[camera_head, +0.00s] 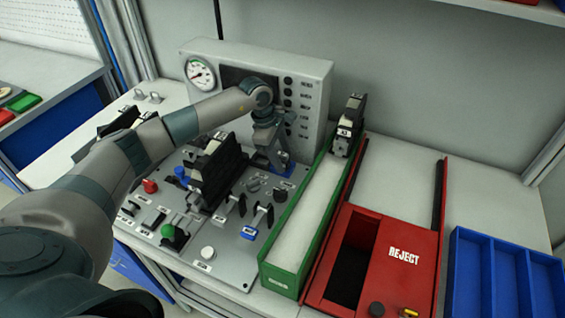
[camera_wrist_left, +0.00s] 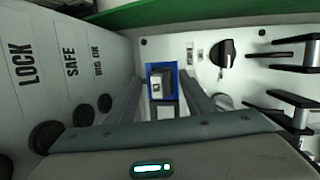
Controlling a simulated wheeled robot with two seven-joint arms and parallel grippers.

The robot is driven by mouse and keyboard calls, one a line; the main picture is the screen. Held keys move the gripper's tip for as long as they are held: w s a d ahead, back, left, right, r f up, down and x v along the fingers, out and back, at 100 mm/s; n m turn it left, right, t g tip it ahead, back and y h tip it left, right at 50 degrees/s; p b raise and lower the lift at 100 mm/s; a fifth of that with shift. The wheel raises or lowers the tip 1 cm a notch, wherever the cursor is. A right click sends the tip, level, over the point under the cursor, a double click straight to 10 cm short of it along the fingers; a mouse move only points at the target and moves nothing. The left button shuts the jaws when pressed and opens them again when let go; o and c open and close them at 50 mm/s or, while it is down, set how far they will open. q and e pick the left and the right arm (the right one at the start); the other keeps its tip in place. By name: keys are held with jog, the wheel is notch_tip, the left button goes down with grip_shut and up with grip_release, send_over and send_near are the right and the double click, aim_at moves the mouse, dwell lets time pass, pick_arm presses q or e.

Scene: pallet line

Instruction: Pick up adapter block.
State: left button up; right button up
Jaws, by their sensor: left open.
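My left gripper (camera_head: 281,160) is at the back of the grey fixture panel (camera_head: 208,254), in front of the upright gauge box (camera_head: 312,72). In the left wrist view its two fingers (camera_wrist_left: 163,92) are open. Between them, farther down, shows a small grey block (camera_wrist_left: 160,78) in a blue holder (camera_wrist_left: 151,69); it looks like the adapter block. I cannot tell whether the fingers touch it. In the head view the gripper mostly hides the block. My right gripper is not in view.
Black clamps (camera_head: 215,178), levers and knobs stand on the panel left of the gripper. A green-walled tray (camera_head: 288,281) with a black and white device (camera_head: 349,122) at its far end lies to the right. Beyond are a red REJECT box (camera_head: 403,262) and a blue bin (camera_head: 498,285).

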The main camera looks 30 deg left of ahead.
aim_at(286, 154)
pick_arm(q)
grip_shut()
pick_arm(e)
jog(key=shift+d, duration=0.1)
pick_arm(q)
jog(key=shift+r, duration=0.15)
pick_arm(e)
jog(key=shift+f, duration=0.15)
